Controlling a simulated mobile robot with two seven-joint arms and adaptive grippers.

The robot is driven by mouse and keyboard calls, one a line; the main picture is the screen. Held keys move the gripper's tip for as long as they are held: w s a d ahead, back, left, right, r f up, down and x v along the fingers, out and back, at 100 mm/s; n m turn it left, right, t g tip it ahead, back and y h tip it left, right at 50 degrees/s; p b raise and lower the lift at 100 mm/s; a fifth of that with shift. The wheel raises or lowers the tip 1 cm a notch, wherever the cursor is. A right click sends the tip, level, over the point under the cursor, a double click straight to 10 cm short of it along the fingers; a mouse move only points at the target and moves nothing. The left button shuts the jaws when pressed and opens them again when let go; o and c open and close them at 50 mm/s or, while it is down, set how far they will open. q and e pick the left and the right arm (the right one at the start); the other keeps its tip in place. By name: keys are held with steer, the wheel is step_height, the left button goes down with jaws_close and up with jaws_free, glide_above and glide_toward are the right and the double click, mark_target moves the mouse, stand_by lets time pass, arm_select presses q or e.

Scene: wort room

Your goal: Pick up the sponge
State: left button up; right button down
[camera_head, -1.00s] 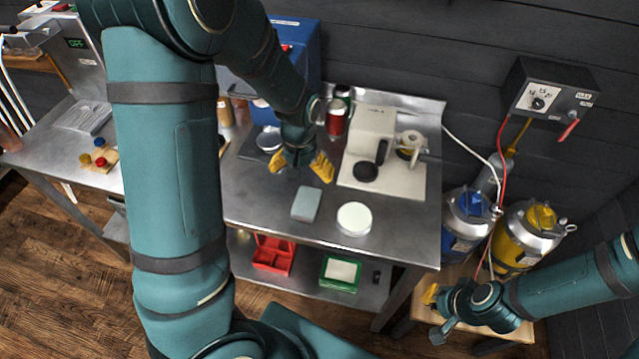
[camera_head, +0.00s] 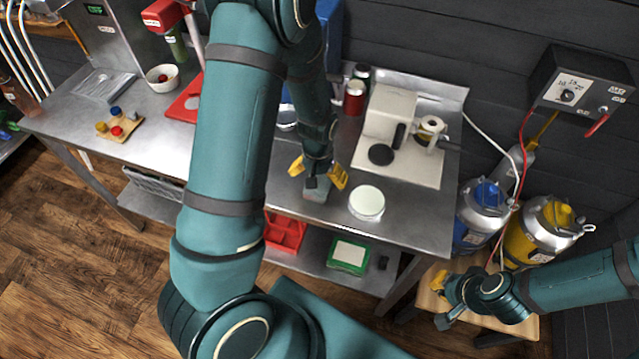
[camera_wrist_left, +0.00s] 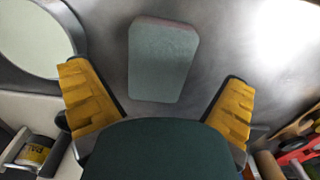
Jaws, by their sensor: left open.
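The sponge (camera_head: 316,194) is a small grey-green block on the steel table, partly hidden by my left gripper in the head view. In the left wrist view the whole sponge (camera_wrist_left: 162,60) shows, lying flat ahead of the fingers. My left gripper (camera_head: 318,173) has its yellow fingers spread wide above the sponge, with nothing between them. Both fingers also show in the left wrist view (camera_wrist_left: 158,100), one on each side and apart from the sponge. My right gripper (camera_head: 442,301) is low at the right, away from the table; its yellow finger pads look apart.
A round white-topped container (camera_head: 367,201) stands just right of the sponge. A white machine (camera_head: 390,115) on a pale board is behind it. A red can (camera_head: 354,98) stands near the back. Red (camera_head: 285,233) and green (camera_head: 348,255) bins sit on the lower shelf.

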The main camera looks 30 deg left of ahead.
arm_select(q)
steer(key=shift+f, duration=1.6)
steer(key=c, duration=0.7)
steer(key=shift+c, duration=0.5)
step_height(320, 180, up, 10)
steer(key=shift+r+p, duration=0.1)
steer(key=shift+p, duration=0.3)
steer(key=shift+c, duration=0.2)
